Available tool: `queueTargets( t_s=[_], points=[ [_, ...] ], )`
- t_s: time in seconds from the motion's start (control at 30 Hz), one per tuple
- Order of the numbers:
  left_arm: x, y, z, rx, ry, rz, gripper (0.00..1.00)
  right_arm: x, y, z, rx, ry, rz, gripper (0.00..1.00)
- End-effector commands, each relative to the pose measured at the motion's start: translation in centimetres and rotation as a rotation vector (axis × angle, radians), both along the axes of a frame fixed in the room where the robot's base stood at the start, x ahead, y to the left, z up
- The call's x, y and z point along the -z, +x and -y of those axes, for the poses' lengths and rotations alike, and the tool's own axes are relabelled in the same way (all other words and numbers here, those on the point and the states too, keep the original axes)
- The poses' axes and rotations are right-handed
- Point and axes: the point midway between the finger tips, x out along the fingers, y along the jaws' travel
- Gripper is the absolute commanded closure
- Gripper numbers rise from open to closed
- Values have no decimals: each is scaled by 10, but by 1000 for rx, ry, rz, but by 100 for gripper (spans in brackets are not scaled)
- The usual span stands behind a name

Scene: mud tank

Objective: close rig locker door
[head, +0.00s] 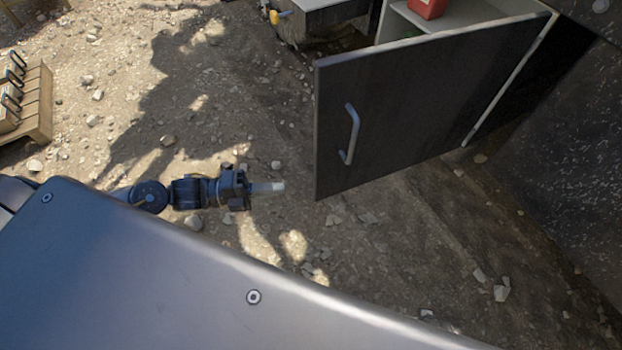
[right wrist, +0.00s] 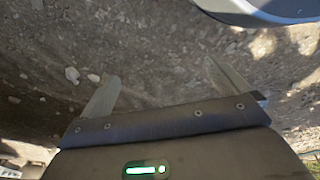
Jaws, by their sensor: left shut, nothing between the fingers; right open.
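The rig locker door (head: 400,112) is a dark panel with a grey bar handle (head: 350,134). It stands open, swung out from the locker, and its free edge is on the left in the head view. Part of the locker's pale interior (head: 455,26) shows behind it, with a red item (head: 427,8) inside. My left gripper (head: 268,187) is shut and empty. It is to the left of the door's free edge in the picture and appears apart from it. My right gripper (right wrist: 160,88) is open and empty over gravel in the right wrist view; the head view does not show it.
A wooden pallet with crates (head: 30,100) sits at the far left. A grey box (head: 318,18) stands at the top, left of the locker. A dark speckled wall (head: 560,170) rises on the right. The stony ground between pallet and door is mostly free.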

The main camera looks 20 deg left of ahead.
Motion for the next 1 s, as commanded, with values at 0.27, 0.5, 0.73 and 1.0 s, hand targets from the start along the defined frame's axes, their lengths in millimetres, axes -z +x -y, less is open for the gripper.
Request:
queueTargets(
  t_s=[0.27,0.5,0.73,1.0],
  points=[
    [-10,-6,8,35,-4,35,100,-4,1,0,0,0,2,0],
    [-11,9,40,32,-7,36,100,3,-2,1,-1,-2,-5,0],
    [-11,28,84,32,-7,34,100,17,-9,5,-3,-8,-12,0],
    [-9,53,78,31,-1,33,100,27,-14,8,-5,-12,-17,0]
  ],
)
